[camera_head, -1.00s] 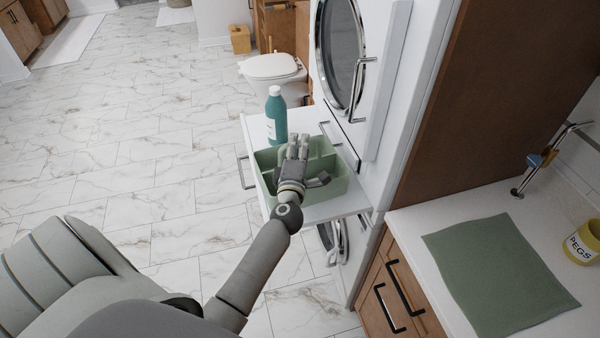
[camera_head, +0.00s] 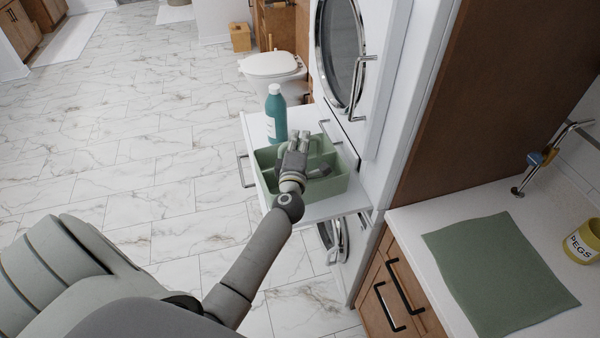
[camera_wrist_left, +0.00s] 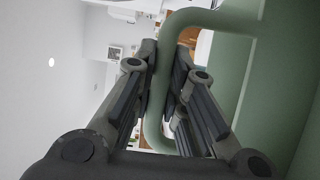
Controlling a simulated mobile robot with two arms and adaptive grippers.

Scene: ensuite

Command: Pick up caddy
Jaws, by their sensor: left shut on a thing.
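The green caddy (camera_head: 330,187) sits on the white pull-out shelf (camera_head: 310,212) below the round-doored machine. It is an open tray with compartments and a raised loop handle. My left gripper (camera_head: 299,143) reaches over the caddy from the near side. In the left wrist view, my left gripper (camera_wrist_left: 166,65) is shut on the caddy's green handle (camera_wrist_left: 160,110), with the fingers on both sides of it. The caddy's wall also shows in the left wrist view (camera_wrist_left: 240,75). In the head view the gripper hides part of the handle and compartments. My right gripper is not in view.
A teal bottle (camera_head: 276,113) stands on the shelf just behind the caddy. The white machine with a round door (camera_head: 342,50) rises close on the right. A counter with a green mat (camera_head: 500,275) and a yellow pegs pot (camera_head: 583,243) is at the right. The floor at left is clear.

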